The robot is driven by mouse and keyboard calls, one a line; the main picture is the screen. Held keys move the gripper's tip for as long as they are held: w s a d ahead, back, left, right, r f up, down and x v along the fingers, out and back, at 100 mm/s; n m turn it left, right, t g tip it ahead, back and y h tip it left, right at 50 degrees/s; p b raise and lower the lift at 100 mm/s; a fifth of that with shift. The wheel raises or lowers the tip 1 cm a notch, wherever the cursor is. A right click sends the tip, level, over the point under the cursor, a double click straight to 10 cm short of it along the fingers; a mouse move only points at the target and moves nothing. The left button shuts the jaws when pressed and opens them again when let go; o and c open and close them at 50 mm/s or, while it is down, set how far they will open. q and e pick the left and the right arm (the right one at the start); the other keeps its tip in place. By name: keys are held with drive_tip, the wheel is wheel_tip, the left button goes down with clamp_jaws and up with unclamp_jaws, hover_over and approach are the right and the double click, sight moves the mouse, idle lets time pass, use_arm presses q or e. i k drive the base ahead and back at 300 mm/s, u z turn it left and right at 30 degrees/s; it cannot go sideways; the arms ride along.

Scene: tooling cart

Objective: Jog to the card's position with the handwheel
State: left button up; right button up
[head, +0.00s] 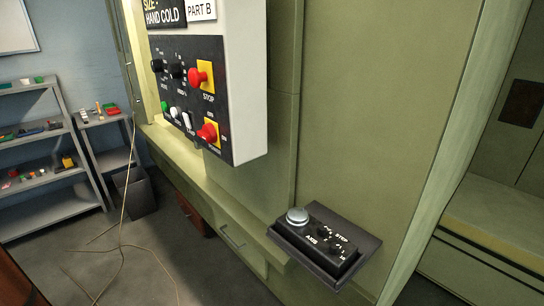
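The handwheel is a silver round dial (298,215) on a black pendant box (318,236) with small knobs marked AXIS and STEP. The box sits on a dark tray (362,262) fixed to the green machine front. A white card reading PART B (201,10) and a black sign reading HAND COLD (164,14) are above the control panel, cut off by the top edge. No position figure is readable on either. Neither of my grippers is in the head view.
The control panel (217,140) with red STOP buttons juts out left of the pendant. Grey shelves (52,213) with small parts stand at the far left. A dark bin (136,195) and a loose cable (125,210) are on the left. Floor there is mostly clear.

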sight(298, 216)
drive_tip(key=u, duration=2.45)
drive_tip(key=i, duration=1.35)
drive_tip(key=z, duration=2.65)
